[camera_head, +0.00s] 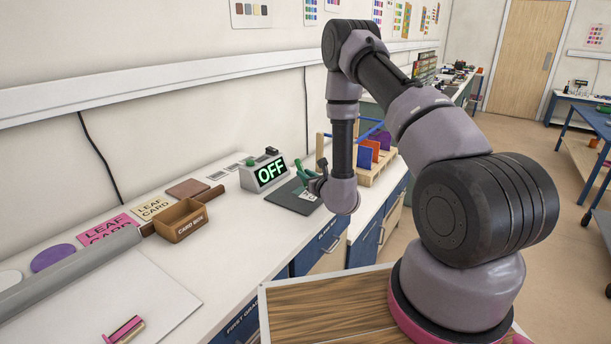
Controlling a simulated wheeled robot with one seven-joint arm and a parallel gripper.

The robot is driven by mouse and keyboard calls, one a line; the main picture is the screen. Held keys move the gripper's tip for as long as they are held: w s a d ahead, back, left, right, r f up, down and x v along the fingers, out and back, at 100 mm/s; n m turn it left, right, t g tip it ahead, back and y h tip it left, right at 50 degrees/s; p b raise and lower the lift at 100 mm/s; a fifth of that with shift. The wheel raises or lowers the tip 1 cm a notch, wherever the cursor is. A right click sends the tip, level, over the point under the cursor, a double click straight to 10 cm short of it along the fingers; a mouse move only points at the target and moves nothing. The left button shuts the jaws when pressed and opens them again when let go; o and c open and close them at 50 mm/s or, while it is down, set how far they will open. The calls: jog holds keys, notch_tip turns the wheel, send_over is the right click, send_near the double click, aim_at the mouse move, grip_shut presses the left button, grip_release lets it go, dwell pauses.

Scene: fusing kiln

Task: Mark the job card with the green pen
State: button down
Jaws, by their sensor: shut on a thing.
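My gripper (309,179) is low over the worktop, just right of the box with the "OFF" display. It is shut on a slim green thing that looks like the green pen (299,168), partly hidden by the gripper and small in view. Below lies a dark flat board (285,199) with a small pale card (309,197) on it, which looks like the job card. I cannot tell whether the pen touches the card, nor whether the card bears a mark.
The display box (263,174) stands close left of the gripper. A wooden rack (383,167) with coloured sheets stands to the right. A card box (181,221), a "LEAF CARD" sheet (108,229) and a pink-handled tool (124,330) lie further left.

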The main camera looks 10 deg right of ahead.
jog(key=shift+f, duration=0.5)
dwell(0.5)
jog(key=shift+w+d, duration=1.25)
jog(key=shift+w, duration=0.2)
dwell(1.1)
notch_tip(320, 180, up, 7)
dwell(1.0)
dwell(0.5)
